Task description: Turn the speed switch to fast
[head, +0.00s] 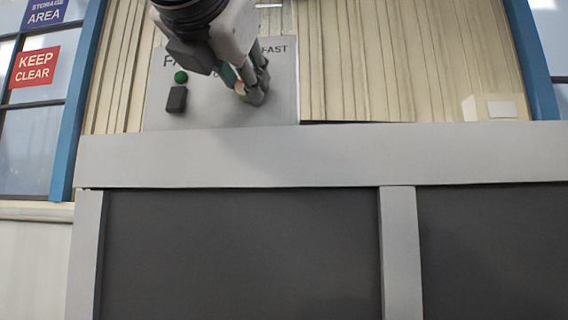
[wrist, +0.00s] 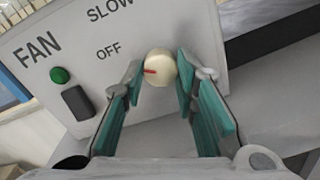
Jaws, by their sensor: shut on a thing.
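The speed switch is a round cream knob (wrist: 161,66) with a red pointer mark, on a grey fan panel (wrist: 85,72). In the wrist view the mark points left, roughly toward the OFF label (wrist: 108,50). The SLOW label (wrist: 110,12) is above OFF. My gripper (wrist: 160,72) has its teal-padded fingers on either side of the knob, shut on it. In the head view my gripper (head: 250,88) is in front of the panel (head: 215,108) and hides most of the knob. The FAST label (head: 273,49) shows there, right of the gripper.
A green button (head: 181,77) and a black rocker-like block (head: 177,99) sit at the panel's left. A grey ledge (head: 320,153) runs below the panel. A small white box (head: 497,108) is at the right. The ledge between looks clear.

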